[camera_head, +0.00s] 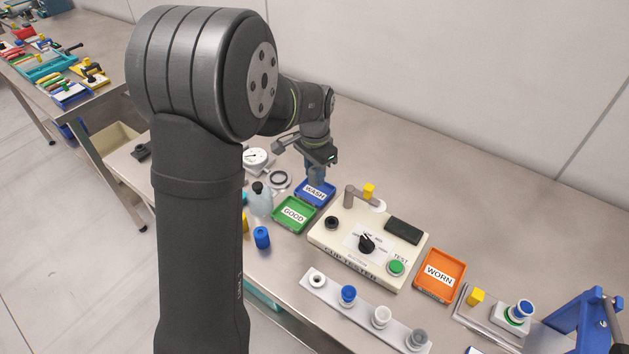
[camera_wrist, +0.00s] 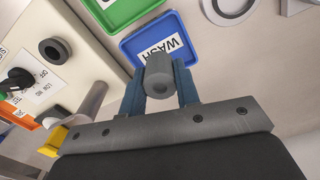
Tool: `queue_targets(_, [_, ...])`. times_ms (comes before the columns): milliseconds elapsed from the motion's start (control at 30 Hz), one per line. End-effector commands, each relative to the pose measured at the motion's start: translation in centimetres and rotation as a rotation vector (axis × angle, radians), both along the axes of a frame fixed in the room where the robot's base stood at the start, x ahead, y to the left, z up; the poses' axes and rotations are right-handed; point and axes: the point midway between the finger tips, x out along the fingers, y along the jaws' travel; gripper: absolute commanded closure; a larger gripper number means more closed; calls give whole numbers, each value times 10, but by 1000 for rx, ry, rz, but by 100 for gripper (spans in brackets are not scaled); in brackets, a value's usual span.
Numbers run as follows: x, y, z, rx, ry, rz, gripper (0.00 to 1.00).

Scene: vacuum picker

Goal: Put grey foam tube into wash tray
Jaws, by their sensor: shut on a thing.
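The grey foam tube (camera_wrist: 159,77) is held between the two blue fingers of my gripper (camera_wrist: 160,82) in the wrist view. It hides part of the wash tray (camera_wrist: 128,46), a blue tray with a white WASH label. In the head view my gripper (camera_head: 316,172) is over the blue wash tray (camera_head: 327,199), with its fingers pointing down at the tray's back part. The tube cannot be made out there. How high the tube is above the tray floor is hard to tell.
The green GOOD tray (camera_head: 276,217) adjoins the wash tray. The cup tester (camera_head: 330,240) with its bent arm stands to the right. The orange WORN tray (camera_head: 459,267) lies beyond it. A bottle (camera_head: 261,200) stands left of the GOOD tray. The bench behind is clear.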

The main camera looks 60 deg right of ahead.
Motion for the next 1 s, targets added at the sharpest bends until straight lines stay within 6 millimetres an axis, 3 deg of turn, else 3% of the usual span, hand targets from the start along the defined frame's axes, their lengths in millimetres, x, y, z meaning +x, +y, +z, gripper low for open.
queue_targets(267, [0,0,-35,2,0,0,92])
queue_targets(633, [0,0,-39,1,1,0,92])
queue_targets(667, [0,0,-39,1,1,0,67])
queue_targets(767, [0,0,-39,1,0,0,49])
queue_targets(1000, [0,0,-38,1,0,0,49])
